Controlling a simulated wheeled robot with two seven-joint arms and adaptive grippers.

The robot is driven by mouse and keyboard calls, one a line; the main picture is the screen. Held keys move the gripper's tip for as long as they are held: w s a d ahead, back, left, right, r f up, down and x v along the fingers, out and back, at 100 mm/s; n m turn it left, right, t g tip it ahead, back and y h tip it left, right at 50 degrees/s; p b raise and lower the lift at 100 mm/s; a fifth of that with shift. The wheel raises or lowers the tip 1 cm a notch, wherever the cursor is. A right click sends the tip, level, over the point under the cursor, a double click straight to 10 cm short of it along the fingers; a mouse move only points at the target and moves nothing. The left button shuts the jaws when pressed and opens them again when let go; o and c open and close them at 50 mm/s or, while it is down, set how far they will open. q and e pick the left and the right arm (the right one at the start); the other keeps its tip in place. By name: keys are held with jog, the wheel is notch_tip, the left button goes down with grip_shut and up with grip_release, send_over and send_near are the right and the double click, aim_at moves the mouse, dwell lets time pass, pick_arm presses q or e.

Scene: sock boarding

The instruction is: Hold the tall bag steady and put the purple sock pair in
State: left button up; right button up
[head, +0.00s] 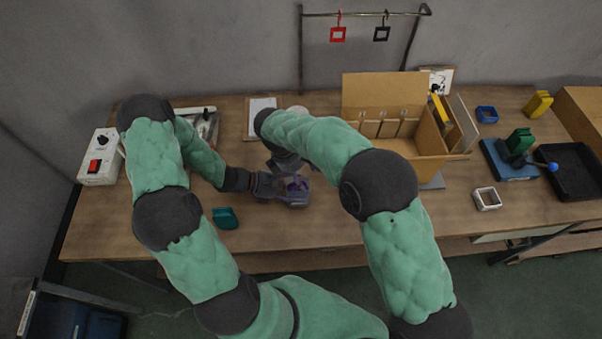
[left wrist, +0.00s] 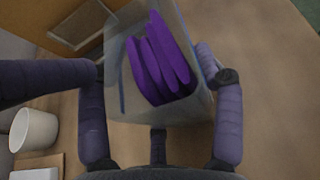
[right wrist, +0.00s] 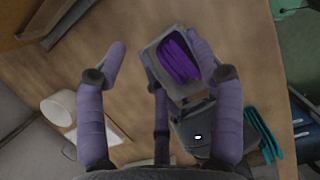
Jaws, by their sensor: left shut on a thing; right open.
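The tall bag (left wrist: 116,80) is a translucent open-topped bag standing on the table. The purple sock pair (left wrist: 160,62) is inside it, seen as folded purple layers through the opening; it also shows in the right wrist view (right wrist: 179,57) and small in the head view (head: 297,186). My left gripper (left wrist: 152,72) is shut on the bag, with its fingers at two sides. My right gripper (right wrist: 156,52) is open above and beside the bag, with one finger close to the bag's rim. I cannot tell whether that finger touches it.
A teal folded item (head: 225,218) lies left of the bag near the front edge. A white cup (right wrist: 60,107) stands behind. A cardboard box (head: 383,90) is at the back, a white switch box (head: 100,157) at far left.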

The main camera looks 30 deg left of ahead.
jog(key=v, duration=1.2)
pick_arm(q)
jog(key=o, duration=1.2)
jog(key=v, duration=1.2)
